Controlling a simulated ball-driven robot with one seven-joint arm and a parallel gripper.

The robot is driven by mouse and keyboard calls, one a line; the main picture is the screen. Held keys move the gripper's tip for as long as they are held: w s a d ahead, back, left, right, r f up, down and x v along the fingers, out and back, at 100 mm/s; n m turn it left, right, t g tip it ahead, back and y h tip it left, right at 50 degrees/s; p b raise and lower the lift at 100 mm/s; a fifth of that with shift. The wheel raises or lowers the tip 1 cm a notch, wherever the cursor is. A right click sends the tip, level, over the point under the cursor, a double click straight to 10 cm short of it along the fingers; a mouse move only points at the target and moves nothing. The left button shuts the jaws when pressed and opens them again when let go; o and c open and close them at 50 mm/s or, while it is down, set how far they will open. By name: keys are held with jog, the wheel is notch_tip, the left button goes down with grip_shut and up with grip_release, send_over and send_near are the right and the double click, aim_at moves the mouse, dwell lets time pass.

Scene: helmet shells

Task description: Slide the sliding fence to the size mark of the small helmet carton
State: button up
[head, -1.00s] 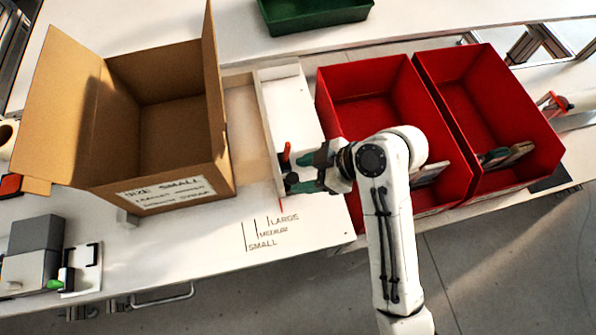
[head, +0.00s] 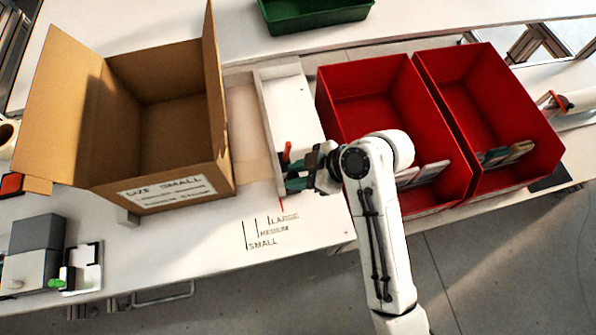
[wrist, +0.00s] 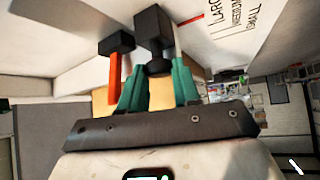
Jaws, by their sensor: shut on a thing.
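The sliding fence (head: 268,110) is a white upright plate on the bench, right of the small helmet carton (head: 170,192), which is labelled SIZE SMALL. A red lever (head: 287,152) and a black handle are at its near end; in the wrist view I see the black handle (wrist: 152,28) and the red lever (wrist: 115,75). My gripper (head: 290,182) has its teal fingers shut on the black handle; they also show in the wrist view (wrist: 158,85). The fence's red pointer (head: 281,205) stands right of the LARGE mark. The SMALL mark (head: 245,235) is farthest left.
The open cardboard carton stands on the bench left of the fence, with a gap of bare bench between. Two red bins (head: 440,195) (head: 545,160) stand to the right. A green tray (head: 315,15) is at the back. Grey blocks (head: 35,235) lie at the left.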

grip_shut()
jog(key=s+a, duration=0.1)
jog(key=a, duration=0.5)
jog(key=s+a, duration=0.1)
jog(key=a, duration=0.2)
jog(key=shift+s+a+p, duration=0.2)
jog(key=shift+s+p, duration=0.1)
jog(key=shift+s, duration=0.05)
jog(key=shift+r, duration=0.1)
jog(key=o, duration=0.8)
grip_release()
jog(key=shift+o, duration=0.2)
jog(key=shift+d, duration=0.1)
